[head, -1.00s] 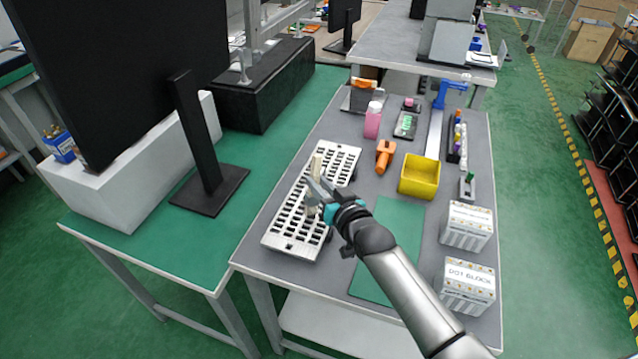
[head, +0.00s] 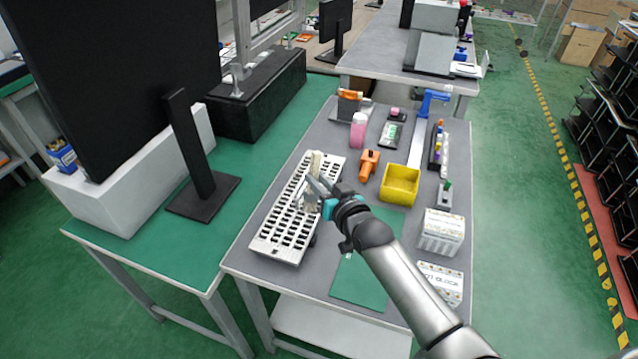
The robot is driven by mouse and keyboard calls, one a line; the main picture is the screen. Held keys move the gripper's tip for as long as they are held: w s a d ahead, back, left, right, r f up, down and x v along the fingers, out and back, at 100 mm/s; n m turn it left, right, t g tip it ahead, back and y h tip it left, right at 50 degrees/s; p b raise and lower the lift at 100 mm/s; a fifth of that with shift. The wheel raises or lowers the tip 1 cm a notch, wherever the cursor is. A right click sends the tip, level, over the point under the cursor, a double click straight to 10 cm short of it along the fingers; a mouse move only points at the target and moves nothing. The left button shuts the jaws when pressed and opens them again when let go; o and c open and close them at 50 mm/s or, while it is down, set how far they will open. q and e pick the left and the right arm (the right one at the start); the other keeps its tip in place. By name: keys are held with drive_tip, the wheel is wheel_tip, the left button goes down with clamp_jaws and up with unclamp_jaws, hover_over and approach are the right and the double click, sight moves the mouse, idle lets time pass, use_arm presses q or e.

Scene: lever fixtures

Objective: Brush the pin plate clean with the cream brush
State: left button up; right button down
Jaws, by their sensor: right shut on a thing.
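The pin plate (head: 280,239) is a pale slab with rows of dark slots, lying on the left side of the grey table. The cream brush (head: 315,163) is over the plate's middle to far part. My right gripper (head: 314,187) is shut on the brush, above the plate's right half. The gripper hides part of the brush and the slots beneath. I cannot tell whether the bristles touch the plate. My left gripper is not in view.
A green mat (head: 358,275) lies right of the plate. Beyond it are a yellow bin (head: 400,184), an orange tool (head: 369,163) and a pink bottle (head: 358,131). White boxes (head: 441,232) stand at the right edge. A black monitor (head: 115,80) stands left on the green table.

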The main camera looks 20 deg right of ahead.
wheel_tip(320, 180, up, 2)
drive_tip(key=shift+r+p, duration=0.25)
drive_tip(key=shift+p, duration=0.55)
